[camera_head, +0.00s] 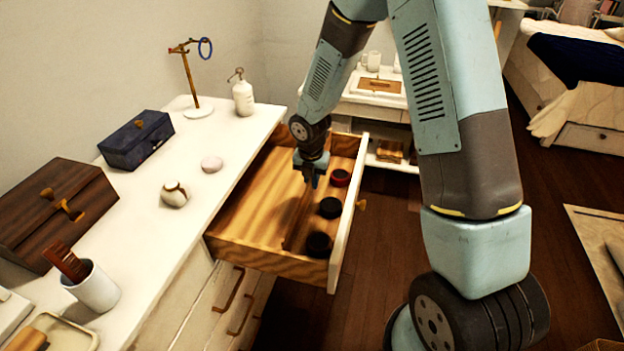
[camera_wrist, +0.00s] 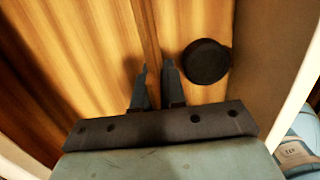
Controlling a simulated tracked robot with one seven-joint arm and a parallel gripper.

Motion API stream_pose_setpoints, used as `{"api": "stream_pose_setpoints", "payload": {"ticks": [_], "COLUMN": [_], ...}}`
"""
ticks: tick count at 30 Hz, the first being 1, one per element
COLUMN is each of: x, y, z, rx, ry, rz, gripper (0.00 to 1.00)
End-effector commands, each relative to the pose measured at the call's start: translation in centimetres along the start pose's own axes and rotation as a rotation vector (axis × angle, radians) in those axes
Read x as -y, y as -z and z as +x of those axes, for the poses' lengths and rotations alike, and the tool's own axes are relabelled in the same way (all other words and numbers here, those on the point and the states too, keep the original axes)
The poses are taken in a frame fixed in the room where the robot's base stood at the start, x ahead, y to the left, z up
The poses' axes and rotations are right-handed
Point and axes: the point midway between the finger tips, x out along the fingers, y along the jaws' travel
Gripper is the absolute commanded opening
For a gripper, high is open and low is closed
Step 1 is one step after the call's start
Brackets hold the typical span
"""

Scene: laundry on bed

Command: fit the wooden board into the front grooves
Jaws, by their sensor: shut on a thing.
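The wooden board (camera_wrist: 149,32) is a thin upright strip, seen almost edge-on in the wrist view between my fingers. In the head view the board (camera_head: 297,218) runs lengthwise inside the open drawer (camera_head: 347,225), its colour close to the drawer floor. My gripper (camera_head: 312,178) reaches down into the drawer and is shut on the board; its fingertips (camera_wrist: 155,75) are on either side of the board's top edge. The grooves are not discernible, and I cannot tell whether the board's ends sit in them.
Round dark items lie between the board and drawer front: one red-topped (camera_head: 340,177), one black (camera_head: 330,207) and another black (camera_head: 318,244). The white dresser top (camera_head: 190,225) holds a blue box (camera_head: 137,140), a brown box (camera_head: 55,213) and a cup (camera_head: 95,288).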

Motion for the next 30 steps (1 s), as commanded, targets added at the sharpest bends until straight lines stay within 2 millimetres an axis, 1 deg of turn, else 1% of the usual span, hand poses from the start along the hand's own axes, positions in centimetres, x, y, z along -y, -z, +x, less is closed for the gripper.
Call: {"api": "stream_pose_setpoints", "payload": {"ticks": [30], "x": [0.0], "y": [0.2], "z": [2.1], "rx": [-0.001], "ry": [0.001], "rz": [0.0], "gripper": [0.0]}}
